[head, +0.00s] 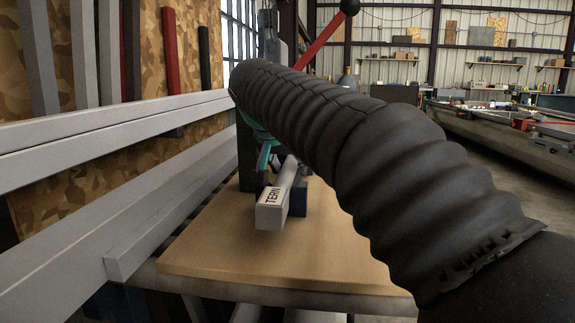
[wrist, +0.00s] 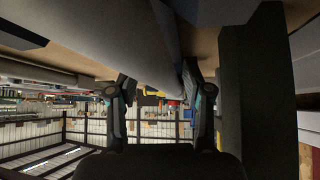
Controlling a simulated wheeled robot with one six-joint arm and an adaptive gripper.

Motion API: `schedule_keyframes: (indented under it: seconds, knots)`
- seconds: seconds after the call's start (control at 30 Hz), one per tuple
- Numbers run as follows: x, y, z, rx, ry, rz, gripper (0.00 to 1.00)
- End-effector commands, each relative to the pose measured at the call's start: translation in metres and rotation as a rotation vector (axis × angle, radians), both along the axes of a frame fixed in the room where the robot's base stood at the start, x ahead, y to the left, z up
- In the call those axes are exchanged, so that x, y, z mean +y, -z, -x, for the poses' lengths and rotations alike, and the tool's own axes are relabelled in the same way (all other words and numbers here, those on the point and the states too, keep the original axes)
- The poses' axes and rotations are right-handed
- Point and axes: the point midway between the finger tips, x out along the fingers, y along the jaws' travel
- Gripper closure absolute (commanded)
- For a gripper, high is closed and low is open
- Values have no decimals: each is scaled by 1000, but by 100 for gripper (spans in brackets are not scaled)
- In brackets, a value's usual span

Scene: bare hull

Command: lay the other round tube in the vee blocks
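My gripper (wrist: 162,85) shows in the wrist view with its two dark fingers apart, and the background shows between them. A long smooth grey piece (wrist: 100,38), perhaps a round tube, crosses that view and narrows toward the right finger; I cannot tell whether they touch. In the head view my sleeved arm hides most of the gripper; only teal parts show. Below them a pale bar (head: 270,215) marked "TERN" points its end toward me. It lies at a dark blue block (head: 298,198), perhaps a vee block. I cannot make out the vee or a second round tube.
The wooden bench top (head: 225,250) is bare at its front. Long pale beams (head: 120,135) run along the left. A red-handled lever (head: 322,38) rises behind my arm. Bars lean on a patterned board (head: 190,60). Another bench (head: 500,125) stands far right.

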Motion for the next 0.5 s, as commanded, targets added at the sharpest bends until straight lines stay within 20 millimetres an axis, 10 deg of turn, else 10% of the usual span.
schedule_keyframes:
  seconds: [0.5]
  knots:
    - [0,-18,0,-1,0,-1,37]
